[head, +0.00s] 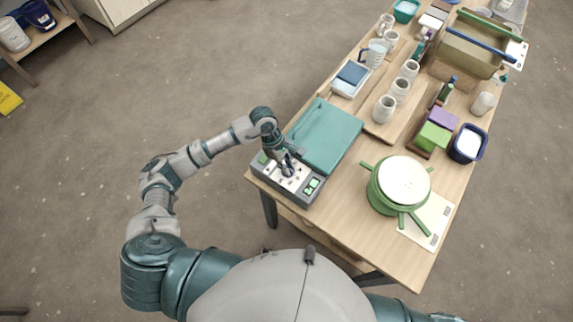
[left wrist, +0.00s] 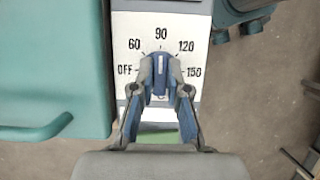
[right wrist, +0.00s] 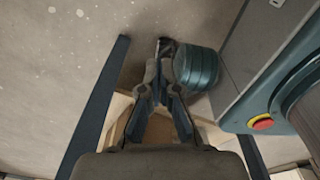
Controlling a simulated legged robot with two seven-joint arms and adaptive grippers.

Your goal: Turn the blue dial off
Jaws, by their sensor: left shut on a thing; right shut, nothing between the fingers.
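The blue dial (left wrist: 161,66) sits on a white panel (left wrist: 192,33) marked OFF, 60, 90, 120 and 150. The dial stands upright in the left wrist view, its pale line toward 90. My left gripper is shut on the dial, one finger on each side, and this grip also shows in the left wrist view (left wrist: 161,80). In the head view my left gripper (head: 287,166) is over the control box (head: 312,187) at the table's near left corner and hides the dial. My right gripper (right wrist: 159,75) is shut and empty in the right wrist view.
A green pot (head: 380,196) with a white lid stands to the right on the wooden table (head: 350,225). Mugs (head: 385,108), tubs and a crate (head: 468,52) fill the far part.

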